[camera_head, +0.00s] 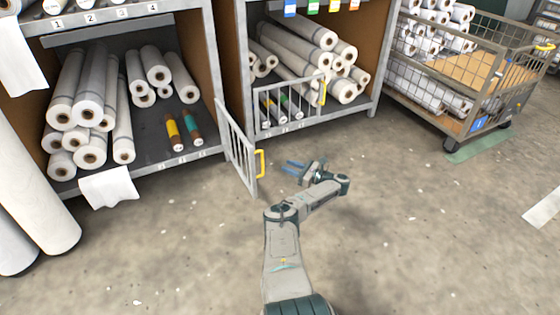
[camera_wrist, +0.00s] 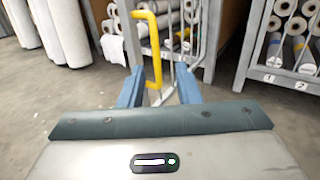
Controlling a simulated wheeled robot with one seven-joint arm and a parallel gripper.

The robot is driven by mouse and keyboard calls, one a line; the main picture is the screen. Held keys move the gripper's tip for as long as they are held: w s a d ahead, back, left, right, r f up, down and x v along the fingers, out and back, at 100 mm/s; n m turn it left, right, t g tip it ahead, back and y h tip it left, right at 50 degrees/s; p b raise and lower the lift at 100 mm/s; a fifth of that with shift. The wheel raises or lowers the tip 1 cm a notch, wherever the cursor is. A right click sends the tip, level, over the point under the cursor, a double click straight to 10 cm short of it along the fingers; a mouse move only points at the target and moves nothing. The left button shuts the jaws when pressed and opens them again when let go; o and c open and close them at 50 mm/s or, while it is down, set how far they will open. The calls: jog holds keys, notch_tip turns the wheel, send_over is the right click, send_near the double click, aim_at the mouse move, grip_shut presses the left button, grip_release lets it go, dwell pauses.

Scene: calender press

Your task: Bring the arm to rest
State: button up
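My gripper (camera_head: 290,166) is at the end of my arm, low in front of the shelving, its two blue fingers pointing left. In the wrist view the fingers (camera_wrist: 158,82) are apart, with nothing held between them. A swung-out wire gate (camera_head: 238,150) with a yellow handle (camera_head: 260,163) stands just left of the fingertips in the head view. In the wrist view the yellow handle (camera_wrist: 153,45) appears in line with the gap between the fingers. A space shows between handle and fingertips in the head view.
A second gate (camera_head: 292,106) with a yellow handle (camera_head: 322,92) stands across the right bay's lower front. Shelves hold white rolls (camera_head: 88,105). A wire cart (camera_head: 470,70) stands at the right. Large rolls (camera_head: 30,200) stand at the left. Floor right of my arm is clear.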

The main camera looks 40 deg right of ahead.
jog(key=shift+s+d, duration=0.2)
jog(key=shift+s, duration=0.3)
